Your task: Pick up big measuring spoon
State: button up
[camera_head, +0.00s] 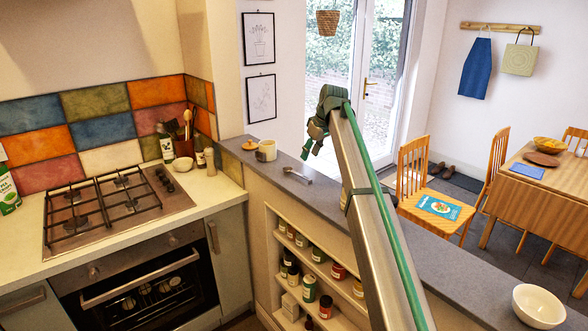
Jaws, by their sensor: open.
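A metal spoon (298,175), which looks like the big measuring spoon, lies on the grey counter top of the half wall (335,195), left of my arm. My gripper (311,149) is at the end of the raised arm, above and a little right of the spoon in the picture. It is open and apart from the spoon, and I see nothing between its fingers. The gripper is small in view and partly seen from behind, so its exact height above the counter is hard to tell.
A white bowl (538,306) sits at the counter's near right end. Shelves with several jars (309,288) are below. The counter around the spoon is mostly clear.

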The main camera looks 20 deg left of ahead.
jog(key=p, duration=0.1)
send_over(301, 175)
jog(key=d, duration=0.2)
jog(key=f, duration=0.4)
jog(key=shift+s+d+f, duration=0.1)
jog(key=shift+s+f, duration=0.25)
jog(key=shift+p+x, duration=1.45)
jog(key=shift+x, duration=1.15)
jog(key=shift+s, duration=0.1)
grip_shut()
